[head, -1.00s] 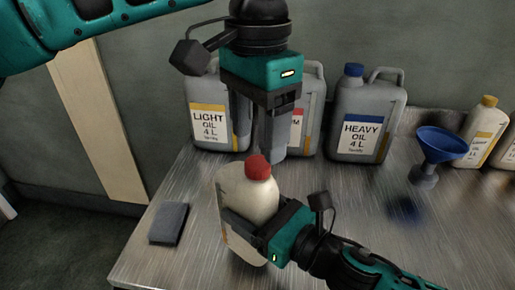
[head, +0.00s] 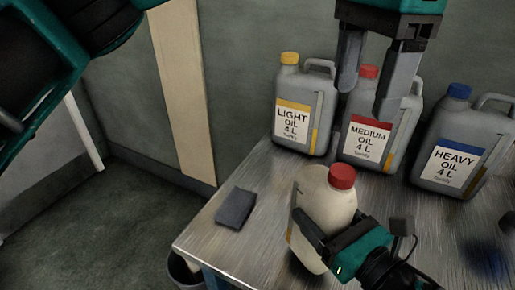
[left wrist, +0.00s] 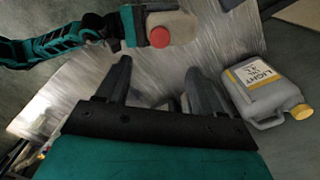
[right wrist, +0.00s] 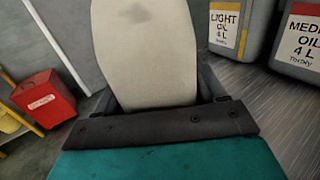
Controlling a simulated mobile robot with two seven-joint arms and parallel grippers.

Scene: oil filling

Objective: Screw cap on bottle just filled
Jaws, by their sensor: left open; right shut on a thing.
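The cream bottle (head: 325,208) stands near the table's front edge, slightly tilted in the picture, with a red cap (head: 342,177) on its neck. Whether the cap is tight cannot be told. My right gripper (head: 318,236) is shut on the bottle's body; the bottle (right wrist: 145,50) fills the middle of the right wrist view. My left gripper (head: 368,95) is open and empty, fingers pointing down, above and behind the bottle in front of the medium oil can. In the left wrist view, the cap (left wrist: 159,37) shows beyond the open fingers, apart from them.
Grey cans of light oil (head: 301,108), medium oil (head: 368,142) and heavy oil (head: 450,150) stand along the back. A dark grey block (head: 236,207) lies on the table (head: 225,260) left of the bottle. A red bin (right wrist: 45,98) stands on the floor in the right wrist view.

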